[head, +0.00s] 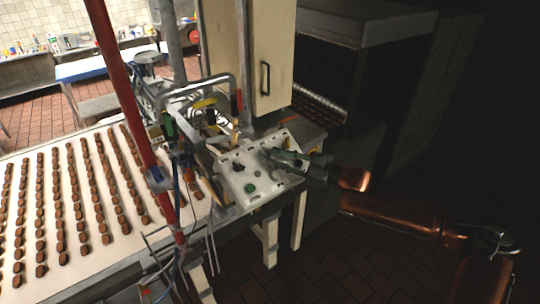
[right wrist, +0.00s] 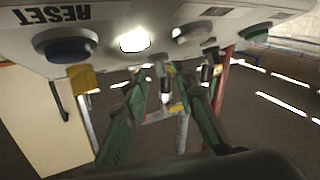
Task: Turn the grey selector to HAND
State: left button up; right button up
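The pale control panel (head: 236,182) stands at the end of the conveyor in the head view. My right gripper (head: 272,155) comes in from the right and is over the panel's far right part. In the right wrist view the panel (right wrist: 130,14) appears upside down along the top. A grey knob (right wrist: 194,33), which looks like the selector, sits between a lit white button (right wrist: 134,40) and a green button (right wrist: 255,32). My right gripper's green fingers (right wrist: 165,82) are apart with nothing between them. The selector's setting and label are not readable. My left gripper is not in view.
A blue button (right wrist: 66,46) marked RESET is on the panel. A green button (head: 250,188) also shows from the head. A red pole (head: 130,100) and cables stand left of the panel. The conveyor (head: 118,238) carries rows of brown pieces. A cream cabinet (head: 272,45) rises behind.

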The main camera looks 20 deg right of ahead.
jog(key=v, duration=0.8)
jog(key=shift+s+d, duration=0.3)
